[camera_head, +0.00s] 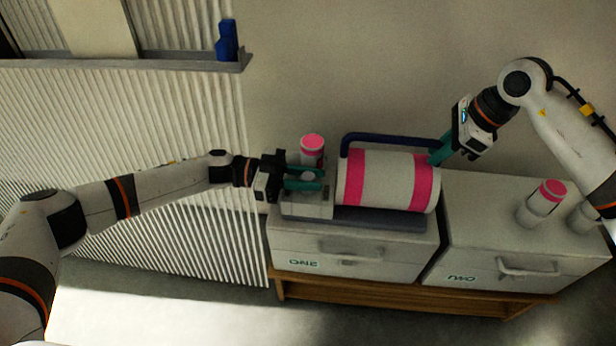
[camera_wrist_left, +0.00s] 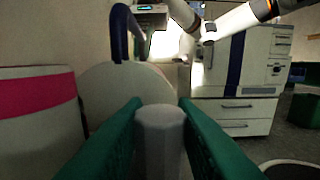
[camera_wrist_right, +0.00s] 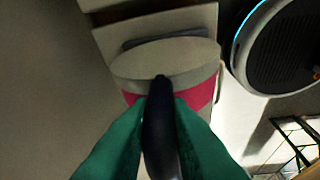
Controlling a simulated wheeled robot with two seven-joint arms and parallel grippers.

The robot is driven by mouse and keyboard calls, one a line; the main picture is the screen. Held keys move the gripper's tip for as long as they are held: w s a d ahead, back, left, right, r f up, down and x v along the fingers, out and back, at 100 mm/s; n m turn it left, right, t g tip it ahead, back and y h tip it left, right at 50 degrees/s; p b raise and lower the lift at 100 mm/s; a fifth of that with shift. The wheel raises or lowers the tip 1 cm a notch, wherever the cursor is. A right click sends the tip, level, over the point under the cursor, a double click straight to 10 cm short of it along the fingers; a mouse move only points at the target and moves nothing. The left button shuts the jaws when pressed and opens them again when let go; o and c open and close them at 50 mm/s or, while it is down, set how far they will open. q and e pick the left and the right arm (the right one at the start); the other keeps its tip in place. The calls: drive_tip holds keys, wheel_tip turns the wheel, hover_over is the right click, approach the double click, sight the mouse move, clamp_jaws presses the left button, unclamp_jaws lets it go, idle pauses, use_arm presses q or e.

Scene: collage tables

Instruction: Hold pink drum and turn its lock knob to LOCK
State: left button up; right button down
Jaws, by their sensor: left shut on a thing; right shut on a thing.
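The pink drum (camera_head: 388,178) is a white cylinder with two pink bands, lying on its side in a dark blue frame with a handle bar (camera_head: 388,141) above it. The lock knob (camera_wrist_left: 160,125) is a pale faceted post at the drum's left end. My left gripper (camera_head: 318,180) is shut on the knob, one green finger on each side. My right gripper (camera_head: 435,158) is shut on the right end of the dark blue bar, which shows between its fingers in the right wrist view (camera_wrist_right: 160,130). The knob's markings and turn angle cannot be read.
The drum's stand rests on cabinet ONE (camera_head: 350,245); cabinet TWO (camera_head: 515,235) stands to its right with a pink-topped canister (camera_head: 541,204). Another pink-topped canister (camera_head: 312,148) stands close behind my left gripper. A blue object (camera_head: 227,42) sits on a ledge at the back.

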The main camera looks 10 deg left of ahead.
use_arm(q)
drive_tip(key=shift+s+d, duration=0.1)
idle(0.4)
drive_tip(key=o, duration=1)
drive_tip(key=a, duration=1.2)
drive_tip(key=shift+w, duration=0.25)
drive_tip(key=shift+g, duration=0.3)
